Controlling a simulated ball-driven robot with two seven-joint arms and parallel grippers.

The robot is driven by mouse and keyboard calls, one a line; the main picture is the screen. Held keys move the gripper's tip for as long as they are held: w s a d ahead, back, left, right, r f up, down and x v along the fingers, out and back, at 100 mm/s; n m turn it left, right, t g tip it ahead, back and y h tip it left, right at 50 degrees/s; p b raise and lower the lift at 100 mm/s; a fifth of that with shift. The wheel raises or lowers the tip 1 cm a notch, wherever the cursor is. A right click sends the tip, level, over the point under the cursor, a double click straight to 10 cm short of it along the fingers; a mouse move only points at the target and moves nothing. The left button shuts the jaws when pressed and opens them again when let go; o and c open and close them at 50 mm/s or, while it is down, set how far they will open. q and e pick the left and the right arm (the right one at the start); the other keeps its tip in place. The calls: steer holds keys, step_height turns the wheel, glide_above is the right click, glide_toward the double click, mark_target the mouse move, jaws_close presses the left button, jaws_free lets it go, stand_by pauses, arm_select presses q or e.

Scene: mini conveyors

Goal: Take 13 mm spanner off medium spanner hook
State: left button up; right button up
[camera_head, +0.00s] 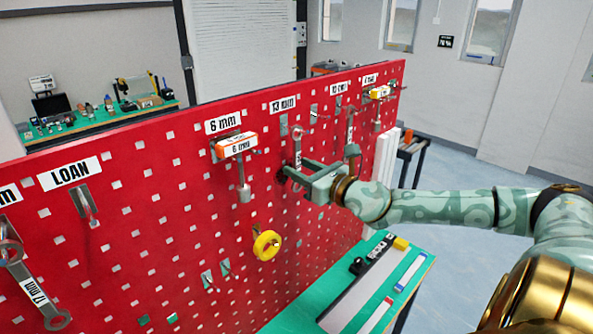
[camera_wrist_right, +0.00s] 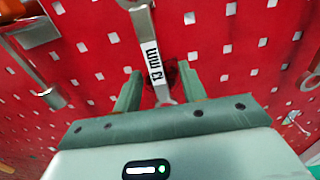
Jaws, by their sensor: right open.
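The 13 mm spanner (camera_wrist_right: 153,60) hangs upright on the red pegboard, with its 13 mm label facing the right wrist camera. It also shows in the head view (camera_head: 298,148), below the 13 mm sign (camera_head: 282,104). The medium spanner hook is hard to make out behind the spanner's top end. My right gripper (camera_wrist_right: 158,82) is open, with one finger on each side of the spanner's lower shaft. In the head view my right gripper (camera_head: 293,172) is close to the board. I cannot tell whether the fingers touch the spanner. My left gripper is out of view.
Left of the spanner, a 6 mm tool with an orange-white tag (camera_head: 238,146) hangs on the red pegboard (camera_head: 150,190). A yellow tape roll (camera_head: 267,245) hangs lower. A green bench (camera_head: 415,268) with rulers stands below right. Other hung tools are to the right.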

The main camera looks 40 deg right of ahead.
steer(key=shift+w+r, duration=0.2)
steer(key=shift+w, duration=0.45)
steer(key=shift+w+a+f, duration=0.1)
steer(key=shift+w+a, duration=0.05)
steer(key=shift+w, duration=0.05)
jaws_close()
